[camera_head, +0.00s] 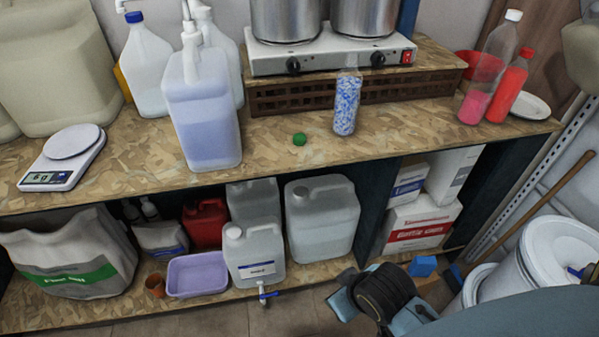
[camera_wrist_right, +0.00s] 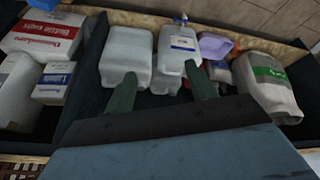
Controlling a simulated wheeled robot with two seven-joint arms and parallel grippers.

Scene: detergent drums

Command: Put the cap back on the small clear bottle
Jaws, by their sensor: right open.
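The small clear bottle (camera_head: 347,105), filled with blue and white bits, stands upright on the worktop in front of the hot plate. Its top looks uncapped. A small green cap (camera_head: 299,139) lies on the worktop to the left of the bottle, apart from it. My right gripper (camera_wrist_right: 161,88) is open and empty, its two green fingers spread, with the lower shelf behind them. Part of my right arm shows low in the head view, below the worktop. The bottle and cap are not in the right wrist view. My left gripper is not in view.
A large jug of pale purple liquid (camera_head: 203,120) stands left of the cap. A kitchen scale (camera_head: 65,158) sits at far left. The worktop (camera_head: 415,125) right of the bottle is clear.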

